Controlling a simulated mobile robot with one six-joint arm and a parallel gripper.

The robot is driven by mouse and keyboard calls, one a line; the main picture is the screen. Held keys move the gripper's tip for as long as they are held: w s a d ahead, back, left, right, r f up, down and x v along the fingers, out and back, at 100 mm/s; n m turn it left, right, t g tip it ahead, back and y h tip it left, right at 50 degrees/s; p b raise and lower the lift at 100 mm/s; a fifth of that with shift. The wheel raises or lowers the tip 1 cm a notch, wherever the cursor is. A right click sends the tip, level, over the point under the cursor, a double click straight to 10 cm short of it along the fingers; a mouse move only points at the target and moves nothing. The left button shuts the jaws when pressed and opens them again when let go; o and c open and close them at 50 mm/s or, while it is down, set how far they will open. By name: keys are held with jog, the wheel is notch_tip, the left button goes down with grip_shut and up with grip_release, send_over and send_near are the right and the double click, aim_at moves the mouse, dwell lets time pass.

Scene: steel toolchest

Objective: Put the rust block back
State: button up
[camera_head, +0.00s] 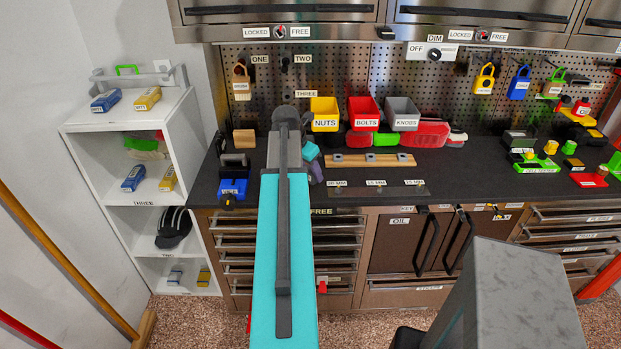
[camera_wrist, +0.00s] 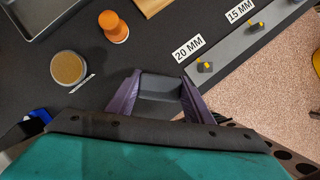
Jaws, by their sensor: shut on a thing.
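A dark grey block (camera_wrist: 160,87) sits between the purple fingers of my gripper (camera_wrist: 161,96) in the wrist view, and I take it to be the rust block. The fingers press on its two ends. It is over or on the dark worktop, and I cannot tell if it touches the surface. In the head view my gripper (camera_head: 313,166) is partly hidden by my own arm, left of the 20 MM label. The block cannot be made out there.
In the wrist view a round tin (camera_wrist: 68,68), an orange-topped item (camera_wrist: 113,27) and a grey tray (camera_wrist: 45,12) lie nearby. A strip (camera_wrist: 235,55) with small pegs runs along the counter edge. A wooden rack (camera_head: 345,161) and coloured bins (camera_head: 364,112) stand behind.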

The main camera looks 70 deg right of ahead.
aim_at(310, 179)
jog(key=shift+f+p, duration=0.65)
jog(key=shift+f, duration=0.95)
jog(key=shift+f, duration=0.15)
jog(key=o, duration=1)
jog(key=b+v, duration=0.2)
jog(key=v, duration=1)
jog(key=shift+b, duration=0.35)
